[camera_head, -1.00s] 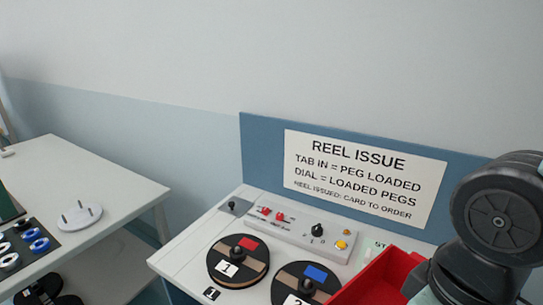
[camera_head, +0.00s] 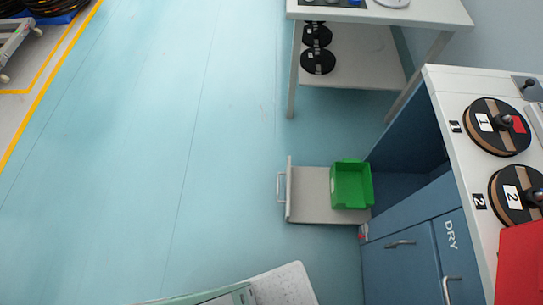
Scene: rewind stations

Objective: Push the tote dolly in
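The tote dolly (camera_head: 305,205) is a low, flat grey platform on the floor in the head view. It has an upright plate and a handle (camera_head: 281,187) at its left end. A green tote (camera_head: 351,185) sits on its right part. The dolly stands mostly out on the floor, with its right end at the open bay (camera_head: 400,165) under the blue counter. My gripper does not show in the head view now.
The blue cabinet (camera_head: 405,265) marked DRY stands right of the dolly, with reels (camera_head: 497,127) and a red bin (camera_head: 525,262) on its counter. A white table (camera_head: 420,10) with a lower shelf is behind. The floor (camera_head: 160,170) left of the dolly is clear.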

